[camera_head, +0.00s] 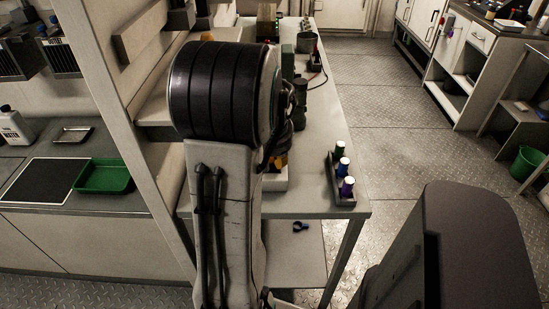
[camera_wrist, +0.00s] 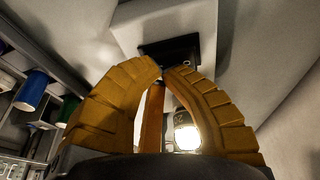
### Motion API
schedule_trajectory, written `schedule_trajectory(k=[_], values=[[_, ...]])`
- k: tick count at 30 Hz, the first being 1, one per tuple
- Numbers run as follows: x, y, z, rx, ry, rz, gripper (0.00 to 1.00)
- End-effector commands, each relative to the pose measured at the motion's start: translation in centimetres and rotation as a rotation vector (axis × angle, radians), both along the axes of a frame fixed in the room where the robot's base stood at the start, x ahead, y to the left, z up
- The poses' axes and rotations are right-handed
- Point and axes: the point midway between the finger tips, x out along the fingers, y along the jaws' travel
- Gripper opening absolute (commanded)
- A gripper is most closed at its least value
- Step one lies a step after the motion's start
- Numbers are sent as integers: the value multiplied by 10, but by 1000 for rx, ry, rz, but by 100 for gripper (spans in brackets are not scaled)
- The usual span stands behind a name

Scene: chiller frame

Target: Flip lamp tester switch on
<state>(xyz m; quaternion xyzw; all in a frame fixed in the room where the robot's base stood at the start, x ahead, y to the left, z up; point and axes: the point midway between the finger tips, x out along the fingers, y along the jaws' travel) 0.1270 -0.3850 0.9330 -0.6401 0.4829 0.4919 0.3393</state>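In the wrist view the yellow fingers of my gripper (camera_wrist: 162,66) arch together, their tips meeting or nearly so, with nothing seen held. The tips are in front of a black plate (camera_wrist: 182,48) on a pale housing, perhaps the lamp tester switch; its lever position cannot be made out. Whether the tips touch it cannot be told. A bright glowing lamp (camera_wrist: 187,137) shows between the fingers, lower right. An orange bar (camera_wrist: 150,115) also stands between them. In the head view my arm hides most of the tester; a pale box (camera_head: 275,180) and a bit of yellow show beside it.
A black rack with several coloured, white-capped bottles (camera_head: 342,172) stands at the bench's (camera_head: 325,213) right edge. Dark items stand farther back on the bench. A green tray (camera_head: 104,175) lies on the left counter.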

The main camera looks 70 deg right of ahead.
Motion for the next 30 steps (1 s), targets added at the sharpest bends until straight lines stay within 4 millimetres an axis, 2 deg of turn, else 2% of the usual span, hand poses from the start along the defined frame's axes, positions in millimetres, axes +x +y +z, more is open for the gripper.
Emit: schedule_trajectory(k=[30], values=[[14,5,6,2,-10,3,0]])
